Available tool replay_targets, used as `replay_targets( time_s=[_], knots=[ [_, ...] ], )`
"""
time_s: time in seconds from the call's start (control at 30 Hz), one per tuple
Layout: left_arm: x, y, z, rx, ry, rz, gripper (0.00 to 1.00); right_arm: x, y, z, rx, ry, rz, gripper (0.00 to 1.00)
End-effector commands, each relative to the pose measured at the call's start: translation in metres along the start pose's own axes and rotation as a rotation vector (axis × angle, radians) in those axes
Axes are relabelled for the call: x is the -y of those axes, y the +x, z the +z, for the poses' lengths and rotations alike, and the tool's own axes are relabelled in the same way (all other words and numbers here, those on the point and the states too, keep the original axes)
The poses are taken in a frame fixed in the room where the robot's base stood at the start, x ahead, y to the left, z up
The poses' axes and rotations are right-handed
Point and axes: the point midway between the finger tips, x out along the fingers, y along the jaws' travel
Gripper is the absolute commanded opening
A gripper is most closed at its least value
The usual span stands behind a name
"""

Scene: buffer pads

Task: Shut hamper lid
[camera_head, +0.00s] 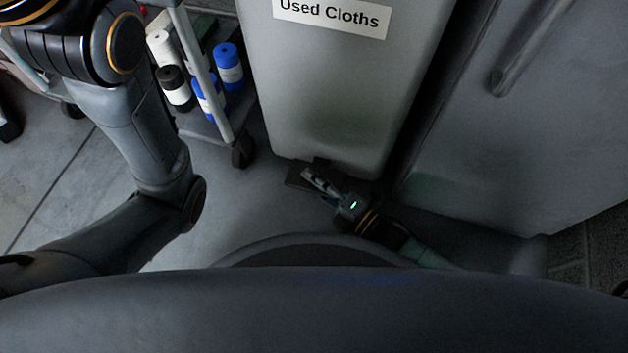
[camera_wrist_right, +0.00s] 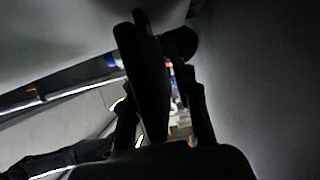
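The hamper (camera_head: 340,90) is a tall grey bin with a white "Used Cloths" label (camera_head: 332,14). Its top and lid are outside the head view. My right gripper (camera_head: 312,182) is low at the hamper's foot, beside a dark flat piece (camera_head: 297,176) that sticks out from under the front and looks like a pedal. In the right wrist view the fingers (camera_wrist_right: 160,110) stand apart, with a dark long shape (camera_wrist_right: 148,75) between them. A bright gap shows beside that shape; I cannot tell whether a finger touches it. My left gripper is out of view.
A wheeled cart (camera_head: 212,85) with blue, white and black rolls stands left of the hamper. A large grey cabinet (camera_head: 510,120) with a bar handle (camera_head: 530,50) stands close on the right. Open floor (camera_head: 75,200) shows at the left.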

Motion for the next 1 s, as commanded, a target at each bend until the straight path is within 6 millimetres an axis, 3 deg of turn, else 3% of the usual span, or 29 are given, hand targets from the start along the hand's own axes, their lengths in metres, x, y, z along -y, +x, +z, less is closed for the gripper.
replay_targets(
  time_s=[0.03, 0.1, 0.13, 0.93, 0.97, 1.0],
  knots=[
    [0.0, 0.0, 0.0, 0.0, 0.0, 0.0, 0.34, 0.0001, -0.0002, 0.0, 0.0, 0.0, 0.0, 0.16],
    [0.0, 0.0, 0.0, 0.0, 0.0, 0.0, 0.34, 0.0002, -0.0003, 0.0, 0.0, 0.0, 0.0, 0.01],
    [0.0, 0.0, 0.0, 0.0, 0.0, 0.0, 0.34, 0.0002, -0.0003, 0.0001, 0.0, 0.0, 0.0, 0.0],
    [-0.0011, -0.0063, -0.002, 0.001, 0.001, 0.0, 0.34, 0.0089, -0.0007, 0.0, 0.0, -0.109, 0.043, 0.0],
    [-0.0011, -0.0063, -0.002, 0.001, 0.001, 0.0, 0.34, 0.009, -0.0007, 0.0, 0.0, -0.109, 0.043, 0.17],
    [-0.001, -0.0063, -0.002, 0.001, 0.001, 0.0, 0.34, 0.009, -0.0007, -0.0001, 0.0, -0.108, 0.043, 0.25]
  ],
)
